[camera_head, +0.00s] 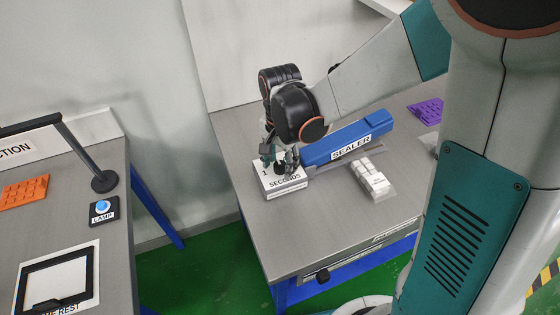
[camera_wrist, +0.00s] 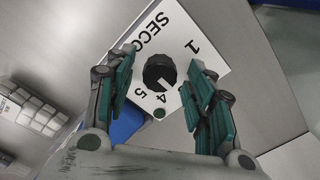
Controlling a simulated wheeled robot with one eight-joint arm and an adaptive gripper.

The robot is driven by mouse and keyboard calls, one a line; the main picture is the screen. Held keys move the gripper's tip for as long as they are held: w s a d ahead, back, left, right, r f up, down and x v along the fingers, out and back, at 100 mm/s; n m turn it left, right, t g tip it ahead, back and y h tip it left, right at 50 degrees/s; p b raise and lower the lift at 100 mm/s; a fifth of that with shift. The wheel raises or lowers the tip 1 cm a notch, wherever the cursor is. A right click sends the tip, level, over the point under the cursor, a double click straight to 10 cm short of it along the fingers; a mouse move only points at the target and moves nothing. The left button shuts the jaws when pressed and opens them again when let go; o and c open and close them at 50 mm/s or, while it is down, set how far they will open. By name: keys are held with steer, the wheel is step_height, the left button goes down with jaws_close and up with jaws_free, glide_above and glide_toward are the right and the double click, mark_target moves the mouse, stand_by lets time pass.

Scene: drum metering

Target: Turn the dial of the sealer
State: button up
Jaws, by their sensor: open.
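The sealer (camera_head: 345,142) is a long blue bar with a "SEALER" label on the grey bench. Its dial is a black ridged knob (camera_wrist: 160,72) on a white "SECONDS" box (camera_head: 285,187) at the left end of the sealer. The numbers 1, 4 and 5 show around the knob in the wrist view. My gripper (camera_wrist: 160,88) is open, with its teal fingers on either side of the knob and gaps visible between. In the head view my gripper (camera_head: 279,158) hangs over the box and partly hides the dial.
A clear pack of white pieces (camera_head: 372,179) lies right of the box, in front of the sealer. A purple tray (camera_head: 427,111) lies farther right. A separate bench at left holds a lamp button (camera_head: 102,207), an orange tray (camera_head: 24,192) and a framed pad (camera_head: 58,281).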

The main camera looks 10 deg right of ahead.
mark_target(281, 165)
step_height(281, 165, up, 12)
stand_by(0.6)
steer(key=shift+s+r, duration=0.1)
steer(key=shift+s, duration=0.05)
steer(key=s+d+r+n+t, duration=0.3)
steer(key=s+d+n+t, duration=0.4)
steer(key=s, duration=0.6)
steer(key=d+n, duration=0.2)
steer(key=d, duration=0.1)
steer(key=shift+r, duration=0.35)
